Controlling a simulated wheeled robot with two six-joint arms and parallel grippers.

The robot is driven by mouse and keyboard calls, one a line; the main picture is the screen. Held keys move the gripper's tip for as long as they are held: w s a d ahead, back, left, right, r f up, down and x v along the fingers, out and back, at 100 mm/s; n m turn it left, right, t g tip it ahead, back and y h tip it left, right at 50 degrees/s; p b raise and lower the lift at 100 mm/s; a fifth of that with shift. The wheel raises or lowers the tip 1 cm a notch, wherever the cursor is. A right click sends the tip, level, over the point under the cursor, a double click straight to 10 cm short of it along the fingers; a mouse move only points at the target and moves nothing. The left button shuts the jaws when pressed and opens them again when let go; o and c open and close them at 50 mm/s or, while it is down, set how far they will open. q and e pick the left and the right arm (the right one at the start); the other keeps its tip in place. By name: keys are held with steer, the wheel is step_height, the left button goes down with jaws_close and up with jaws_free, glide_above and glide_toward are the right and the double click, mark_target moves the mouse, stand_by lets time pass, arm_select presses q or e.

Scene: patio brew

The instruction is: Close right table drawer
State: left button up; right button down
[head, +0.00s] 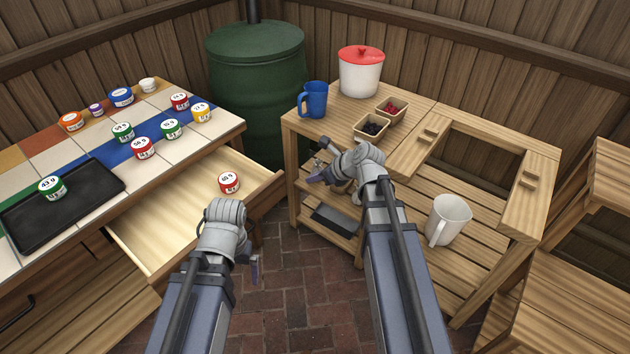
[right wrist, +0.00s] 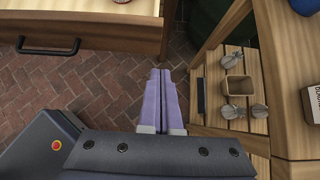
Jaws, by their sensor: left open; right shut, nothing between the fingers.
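The wooden drawer (head: 165,222) of the tiled table stands pulled out, with a red-labelled tin (head: 229,183) inside near its right end. The right wrist view shows its front (right wrist: 100,36) with a black bar handle (right wrist: 48,46) at the upper left. My left gripper (head: 252,270) is low beside the drawer's front; its fingers are mostly hidden by its wrist, and it is open. My right gripper (head: 318,172) is right of the drawer, near the wooden stand's left side. Its fingers (right wrist: 161,98) are shut and empty, apart from the drawer, over the brick floor.
The tiled table (head: 70,165) carries several tins and a black tray (head: 75,205). The wooden stand (head: 292,132) on the right holds a blue mug (head: 315,100), a red-lidded pot (head: 360,75) and a white mug (head: 447,220). A green barrel (head: 255,80) stands behind. Brick floor (head: 300,300) lies between.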

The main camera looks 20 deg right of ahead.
steer(key=w+a+f+b, duration=0.3)
steer(key=w+a+f, duration=0.1)
steer(key=w+a, duration=0.1)
steer(key=shift+w, duration=0.85)
steer(key=shift+w+f, duration=0.1)
steer(key=w+a, duration=1.3)
steer(key=w, duration=0.5)
steer(key=shift+w+a, duration=0.15)
